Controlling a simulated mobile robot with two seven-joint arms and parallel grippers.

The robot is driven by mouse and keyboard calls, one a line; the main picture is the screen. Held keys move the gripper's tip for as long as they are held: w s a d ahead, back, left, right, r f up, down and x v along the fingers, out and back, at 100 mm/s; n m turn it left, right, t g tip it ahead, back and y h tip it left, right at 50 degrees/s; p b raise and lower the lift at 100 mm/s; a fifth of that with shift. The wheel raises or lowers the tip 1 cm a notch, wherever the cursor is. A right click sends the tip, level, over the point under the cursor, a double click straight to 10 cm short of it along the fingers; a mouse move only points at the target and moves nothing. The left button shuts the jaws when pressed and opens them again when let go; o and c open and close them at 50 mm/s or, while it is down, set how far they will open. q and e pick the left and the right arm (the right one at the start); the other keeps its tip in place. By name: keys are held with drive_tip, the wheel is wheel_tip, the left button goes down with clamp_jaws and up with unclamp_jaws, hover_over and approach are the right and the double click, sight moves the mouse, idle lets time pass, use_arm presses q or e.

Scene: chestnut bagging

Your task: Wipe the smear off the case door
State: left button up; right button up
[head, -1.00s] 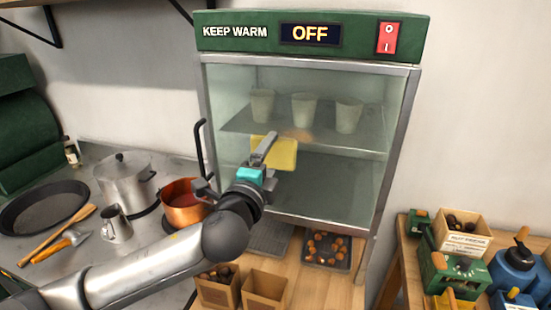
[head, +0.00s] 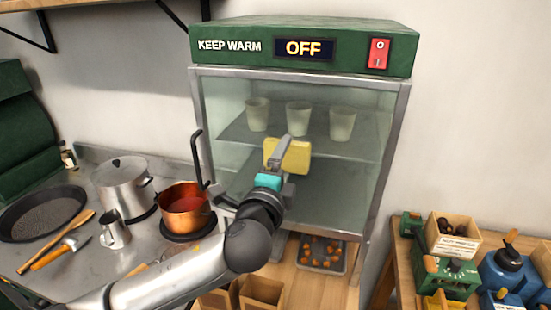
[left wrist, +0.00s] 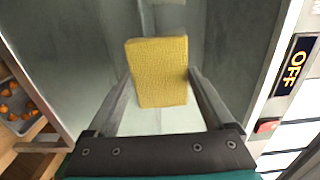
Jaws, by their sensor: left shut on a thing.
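The case door (head: 235,185) is the glass front of the green-topped warming case; it is shut. My left gripper (head: 281,152) is in front of the middle of the glass, shut on a yellow sponge (head: 297,158). The sponge also shows in the left wrist view (left wrist: 158,72), between the two fingers, with the glass behind it. I cannot tell whether it touches the glass. No smear shows on the visible glass; the part behind the sponge and gripper is hidden. My right gripper is not in view.
Several pale cups (head: 298,118) stand on the shelf inside the case. The case's lit sign (head: 304,48) reads OFF. A copper pot (head: 184,211) with an upright handle stands left of the case. A tray of chestnuts (head: 320,252) lies below it.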

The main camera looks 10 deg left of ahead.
sight(266, 156)
use_arm(q)
drive_tip(key=shift+d+p, duration=0.3)
drive_tip(key=shift+d, duration=3.75)
drive_tip(key=shift+a+p, duration=0.95)
drive_tip(key=shift+a, duration=2.1)
drive_tip(key=shift+w+a+p, duration=0.15)
drive_tip(key=shift+a+p, duration=0.3)
drive_tip(key=shift+a, duration=2.6)
drive_tip(key=shift+s+p, duration=0.45)
drive_tip(key=shift+s, duration=2.55)
drive_tip(key=shift+s, duration=0.1)
